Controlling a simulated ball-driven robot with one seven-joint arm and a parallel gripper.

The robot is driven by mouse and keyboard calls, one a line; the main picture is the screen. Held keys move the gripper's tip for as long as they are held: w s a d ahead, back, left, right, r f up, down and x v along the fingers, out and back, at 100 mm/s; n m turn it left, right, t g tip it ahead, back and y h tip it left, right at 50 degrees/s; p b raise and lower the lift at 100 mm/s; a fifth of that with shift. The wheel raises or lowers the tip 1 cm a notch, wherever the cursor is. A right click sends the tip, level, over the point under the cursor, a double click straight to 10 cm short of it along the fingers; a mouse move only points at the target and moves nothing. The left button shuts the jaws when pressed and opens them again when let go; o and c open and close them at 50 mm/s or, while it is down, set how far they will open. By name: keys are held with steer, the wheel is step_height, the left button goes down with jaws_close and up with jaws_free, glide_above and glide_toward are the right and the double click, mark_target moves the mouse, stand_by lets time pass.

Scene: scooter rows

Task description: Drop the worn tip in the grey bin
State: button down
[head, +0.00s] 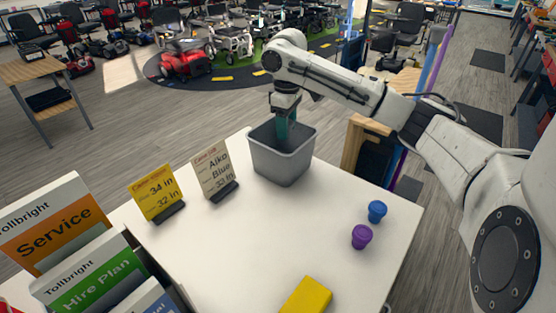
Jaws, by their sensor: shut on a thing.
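The grey bin (282,163) stands upright on the white table near its far edge. My gripper (284,135) points down into the bin's mouth, its teal fingers partly below the rim. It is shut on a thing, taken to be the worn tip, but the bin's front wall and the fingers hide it. A blue tip (377,211) and a purple tip (361,236) stand apart on the table at the right; neither is touched by the gripper.
A yellow sign (159,193) and a cream sign (214,169) stand left of the bin. Brochures (50,224) fill the near left. A yellow block (306,297) lies at the near edge. The white table (265,240) is clear in the middle.

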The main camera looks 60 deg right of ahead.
steer(key=shift+f, duration=0.25)
steer(key=shift+c, duration=2.3)
jaws_free()
step_height(320, 180, up, 11)
steer(key=shift+f, duration=0.1)
steer(key=shift+s+d, duration=0.1)
